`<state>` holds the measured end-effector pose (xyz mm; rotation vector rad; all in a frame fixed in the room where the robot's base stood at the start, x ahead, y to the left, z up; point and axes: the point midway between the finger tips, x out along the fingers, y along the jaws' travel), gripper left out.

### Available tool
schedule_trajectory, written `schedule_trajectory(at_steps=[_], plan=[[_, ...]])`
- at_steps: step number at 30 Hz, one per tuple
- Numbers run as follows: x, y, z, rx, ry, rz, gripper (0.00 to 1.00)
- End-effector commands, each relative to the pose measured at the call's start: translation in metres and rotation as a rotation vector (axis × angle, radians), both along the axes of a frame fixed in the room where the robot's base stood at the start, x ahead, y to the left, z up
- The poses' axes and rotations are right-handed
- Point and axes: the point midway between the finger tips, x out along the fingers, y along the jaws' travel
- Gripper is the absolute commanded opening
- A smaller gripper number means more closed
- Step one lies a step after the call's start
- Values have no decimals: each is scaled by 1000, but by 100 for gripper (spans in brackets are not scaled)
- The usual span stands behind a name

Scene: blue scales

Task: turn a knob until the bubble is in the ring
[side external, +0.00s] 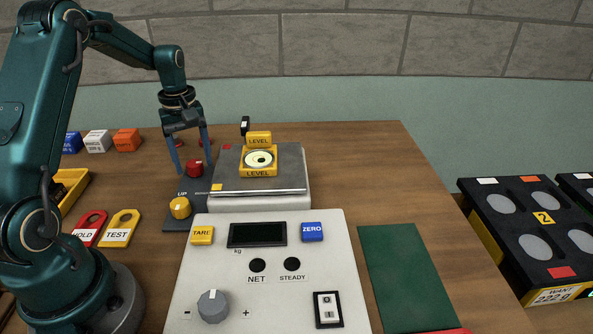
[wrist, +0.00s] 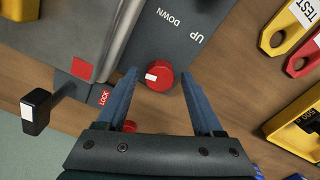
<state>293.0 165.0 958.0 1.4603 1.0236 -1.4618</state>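The bubble level (side external: 258,159) is a yellow-framed round vial labelled LEVEL on the scale's grey plate (side external: 228,166). A pale disc and dark ring marks show in it, but the bubble's exact place is too small to tell. A red knob (wrist: 159,76) with a white mark sits on the dark UP/DOWN panel; it also shows in the side view (side external: 195,169). My gripper (wrist: 158,74) is open, its blue fingers on either side of this knob, with gaps visible. A yellow knob (side external: 180,207) stands nearer the camera beside the UP label.
A black lever (wrist: 36,110) with a white end stands by the LOCK label. Another red knob (wrist: 128,126) is partly hidden by my gripper. Red HOLD (side external: 90,227) and yellow TEST (side external: 121,229) tags lie left. The console (side external: 215,262) is in front.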

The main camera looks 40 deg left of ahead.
Motion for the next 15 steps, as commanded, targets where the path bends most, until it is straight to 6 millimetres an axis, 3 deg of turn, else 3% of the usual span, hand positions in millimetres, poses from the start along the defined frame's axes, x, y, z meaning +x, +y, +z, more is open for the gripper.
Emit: schedule_trajectory(at_steps=[1, 4, 5, 10, 15], plan=[[0, 0, 0, 0, 0, 0, 45], [0, 0, 0, 1, 0, 0, 7], [0, 0, 0, 1, 0, 0, 0], [0, 0, 1, 1, 0, -26, 0], [0, 0, 1, 1, 0, -182, 0]])
